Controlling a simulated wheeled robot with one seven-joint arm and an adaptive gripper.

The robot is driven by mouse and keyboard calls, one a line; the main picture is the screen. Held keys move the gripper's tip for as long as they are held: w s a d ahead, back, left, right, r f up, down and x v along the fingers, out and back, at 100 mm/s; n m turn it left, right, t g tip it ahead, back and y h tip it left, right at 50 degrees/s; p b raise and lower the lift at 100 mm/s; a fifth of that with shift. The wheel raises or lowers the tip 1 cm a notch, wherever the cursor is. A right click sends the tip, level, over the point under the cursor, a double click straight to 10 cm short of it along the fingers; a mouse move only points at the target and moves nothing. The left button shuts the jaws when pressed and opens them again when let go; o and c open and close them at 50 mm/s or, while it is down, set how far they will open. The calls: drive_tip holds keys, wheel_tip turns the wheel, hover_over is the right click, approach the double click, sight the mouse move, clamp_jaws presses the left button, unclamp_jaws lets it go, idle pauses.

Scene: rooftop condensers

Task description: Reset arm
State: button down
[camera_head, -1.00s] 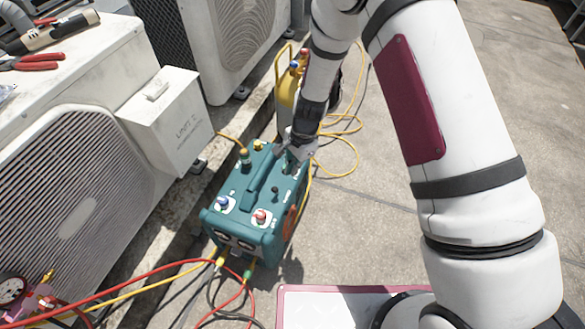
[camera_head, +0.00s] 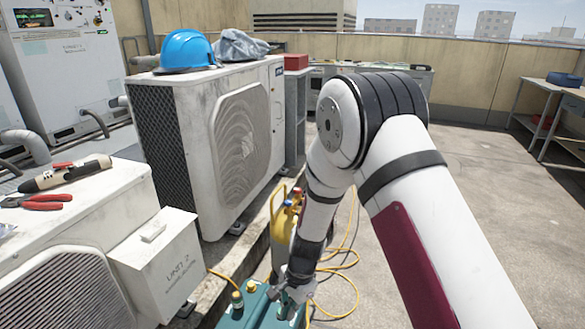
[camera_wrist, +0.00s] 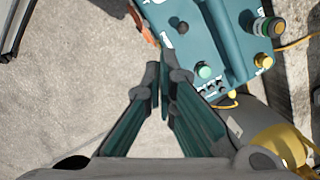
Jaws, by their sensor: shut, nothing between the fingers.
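My gripper (camera_head: 297,292) points down over the far end of a teal recovery machine (camera_head: 256,305), whose near part is cut off by the lower edge of the head view. In the wrist view my gripper (camera_wrist: 165,72) is shut and empty, its dark fingertips close together beside the teal machine (camera_wrist: 226,32). A green knob and yellow fittings show on the machine's top there. I cannot tell whether the fingertips touch it. My arm extends from the lower right to a bent joint, then down to the gripper.
A yellow cylinder (camera_head: 279,222) with yellow hoses (camera_head: 345,262) stands just behind the gripper. White condenser units (camera_head: 190,130) line the left; a blue hard hat (camera_head: 187,51) rests on one. Pliers (camera_head: 38,202) lie on the nearer unit. Open concrete (camera_head: 470,190) is to the right, with a bench (camera_head: 555,115) beyond.

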drive_tip(key=s+d+r+n, duration=0.2)
drive_tip(key=s+d+r, duration=0.1)
drive_tip(key=r, duration=0.6)
drive_tip(key=s+d+r+n, duration=0.1)
drive_tip(key=s+d+r, duration=0.2)
drive_tip(key=r, duration=0.5)
drive_tip(key=s+d+r+n, duration=0.2)
drive_tip(key=s+r, duration=0.1)
drive_tip(key=r, duration=0.6)
drive_tip(key=s+d+r+n+h, duration=0.1)
drive_tip(key=s+d+r+n, duration=0.35)
drive_tip(key=s, duration=0.75)
drive_tip(key=s+d+r+n+h, duration=0.1)
drive_tip(key=s+d+r, duration=0.5)
drive_tip(key=s, duration=0.7)
wheel_tip(320, 180, up, 26)
drive_tip(key=d+t+p, duration=0.1)
drive_tip(key=t+p, duration=0.3)
drive_tip(key=p, duration=2.1)
drive_tip(key=shift+w+d+f+t, duration=0.2)
drive_tip(key=shift+w+d+t, duration=0.1)
drive_tip(key=shift+w, duration=0.05)
